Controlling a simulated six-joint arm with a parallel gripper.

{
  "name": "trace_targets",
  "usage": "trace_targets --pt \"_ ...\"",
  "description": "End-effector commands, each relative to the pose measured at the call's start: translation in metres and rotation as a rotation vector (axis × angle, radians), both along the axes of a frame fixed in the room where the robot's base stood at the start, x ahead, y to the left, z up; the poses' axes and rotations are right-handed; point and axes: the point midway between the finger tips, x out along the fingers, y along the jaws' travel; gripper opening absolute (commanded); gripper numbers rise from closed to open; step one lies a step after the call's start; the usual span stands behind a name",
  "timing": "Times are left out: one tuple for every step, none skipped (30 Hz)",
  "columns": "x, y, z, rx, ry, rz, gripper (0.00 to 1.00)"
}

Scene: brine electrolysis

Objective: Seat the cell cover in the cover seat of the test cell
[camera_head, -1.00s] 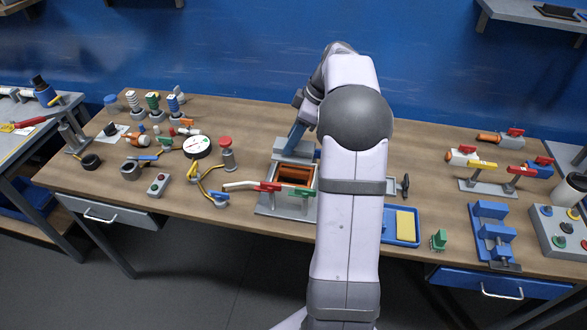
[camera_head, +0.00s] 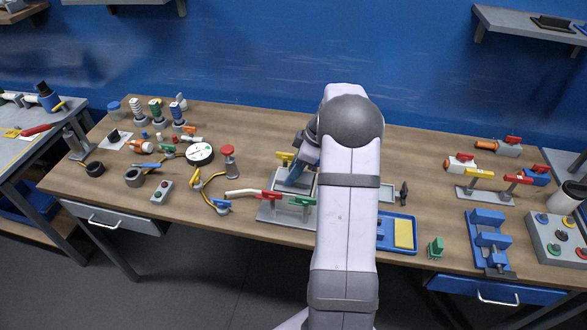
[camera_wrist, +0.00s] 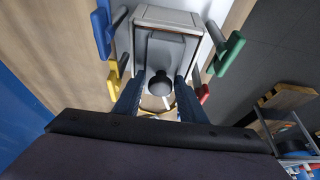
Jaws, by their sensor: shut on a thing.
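The test cell (camera_head: 268,213) is a grey box on a base at the middle of the table, with coloured valve handles around it. In the wrist view its pale rim (camera_wrist: 168,16) frames the grey cell cover (camera_wrist: 166,52). My gripper (camera_wrist: 159,90) is shut on the cover's dark round knob (camera_wrist: 160,84), a finger on each side. In the head view my gripper (camera_head: 293,181) is low over the cell, and my arm hides its right part. I cannot tell whether the cover rests fully in its seat or sits slightly above it.
A red handle (camera_head: 268,194), a green handle (camera_head: 303,201) and a yellow handle (camera_head: 285,157) stand close around the cell. A blue tray with a yellow pad (camera_head: 403,233) lies to the right. A red-topped post (camera_head: 228,152) and a gauge (camera_head: 200,154) are to the left.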

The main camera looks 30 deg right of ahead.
Motion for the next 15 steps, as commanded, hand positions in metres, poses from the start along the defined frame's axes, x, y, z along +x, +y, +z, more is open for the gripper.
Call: trace_targets --pt "0.0003 -0.0002 0.0 -0.002 -0.002 0.0 0.11" --pt "0.0004 -0.0003 0.0 -0.002 -0.002 0.0 0.11" --pt "0.0004 -0.0003 0.0 -0.002 -0.002 0.0 0.11" --pt "0.0003 -0.0002 0.0 -0.002 -0.002 0.0 0.11" --pt "0.0003 -0.0002 0.0 -0.002 -0.002 0.0 0.11" --pt "0.0003 -0.0002 0.0 -0.002 -0.002 0.0 0.11" --pt "0.0004 -0.0002 -0.0003 -0.001 -0.001 0.001 0.11" --pt "0.0004 -0.0002 -0.0008 -0.001 -0.001 0.001 0.11" --pt "0.0002 -0.0002 -0.0019 -0.001 -0.001 0.001 0.11" --pt "0.0003 -0.0001 -0.0029 -0.001 -0.001 0.001 0.11" --pt "0.0003 -0.0001 -0.0039 -0.001 -0.001 0.001 0.11" --pt "0.0001 -0.0001 -0.0028 -0.001 -0.001 0.001 0.44" --pt "0.0001 -0.0001 -0.0026 -0.001 -0.001 0.001 0.52" --pt "0.0001 0.0 -0.0025 -0.001 -0.001 0.0 0.56" --pt "0.0001 0.0 -0.0025 -0.001 -0.001 0.001 0.56"
